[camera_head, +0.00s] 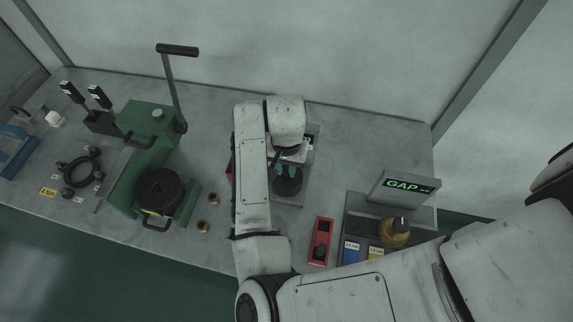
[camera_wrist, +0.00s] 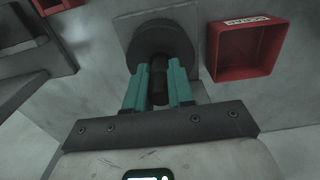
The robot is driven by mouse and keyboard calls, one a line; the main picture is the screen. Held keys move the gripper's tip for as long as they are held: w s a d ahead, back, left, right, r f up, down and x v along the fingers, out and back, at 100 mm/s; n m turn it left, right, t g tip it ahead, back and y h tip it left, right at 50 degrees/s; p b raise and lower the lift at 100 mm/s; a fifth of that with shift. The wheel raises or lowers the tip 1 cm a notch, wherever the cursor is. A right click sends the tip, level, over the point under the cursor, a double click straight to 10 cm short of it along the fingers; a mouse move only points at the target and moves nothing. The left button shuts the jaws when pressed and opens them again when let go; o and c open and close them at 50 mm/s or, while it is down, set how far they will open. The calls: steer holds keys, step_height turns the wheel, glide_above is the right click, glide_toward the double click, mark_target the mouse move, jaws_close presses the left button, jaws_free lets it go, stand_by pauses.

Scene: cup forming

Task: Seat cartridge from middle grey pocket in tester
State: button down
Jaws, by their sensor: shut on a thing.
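My gripper (camera_wrist: 159,72) has teal fingers closed on the black stem of a dark round cartridge (camera_wrist: 181,42). In the head view, the cartridge (camera_head: 287,184) shows below the teal fingertips (camera_head: 288,168), under my wrist. It is over the grey base (camera_head: 291,201) of a unit with a small green display (camera_head: 308,140), seemingly the tester, mostly hidden by my arm. A pale square plate (camera_wrist: 125,22) lies behind the cartridge in the wrist view; I cannot tell whether they touch. I cannot make out the middle grey pocket.
A red open box (camera_wrist: 244,50) is right of the cartridge in the wrist view. A red tray (camera_head: 320,242) and a GAP display (camera_head: 406,185) stand to the right. A green press (camera_head: 148,150) with a lever stands left. Two small brass cups (camera_head: 208,211) stand on the bench between.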

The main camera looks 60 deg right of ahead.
steer(key=shift+f, duration=0.9)
steer(key=c, duration=0.9)
jaws_free()
steer(key=shift+r, duration=0.1)
step_height(320, 180, up, 11)
steer(key=shift+f, duration=0.15)
